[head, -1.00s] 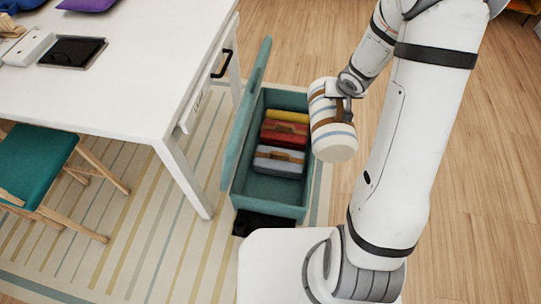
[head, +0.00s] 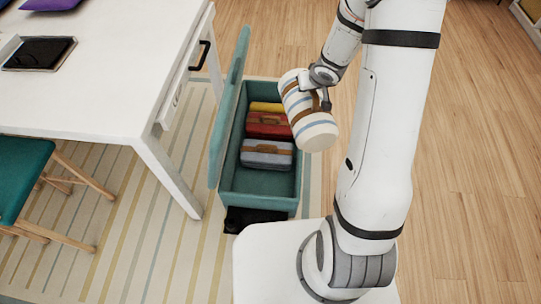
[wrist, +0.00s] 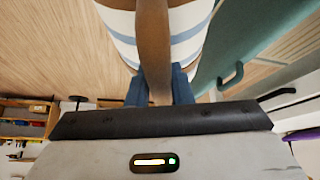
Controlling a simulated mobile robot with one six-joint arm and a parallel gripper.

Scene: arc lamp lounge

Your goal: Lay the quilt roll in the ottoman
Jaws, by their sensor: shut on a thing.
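The quilt roll (head: 308,112) is white with blue stripes and a brown strap. My gripper (head: 323,88) is shut on its strap and holds the roll tilted, above the right wall of the ottoman. In the wrist view the strap (wrist: 153,50) runs down between the blue fingertips (wrist: 160,88) and the roll (wrist: 185,30) fills the top. The teal ottoman (head: 258,187) is open, with its lid (head: 229,110) raised on the left side. Inside lie a yellow roll (head: 266,107), a red roll (head: 268,125) and a grey-blue roll (head: 266,154). The near end of the ottoman's inside is bare.
A white table (head: 110,90) with a tablet (head: 38,53) stands close to the left of the lid. A teal stool (head: 22,175) is at the far left. A striped rug (head: 150,240) lies below. The wood floor (head: 475,170) on the right is clear.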

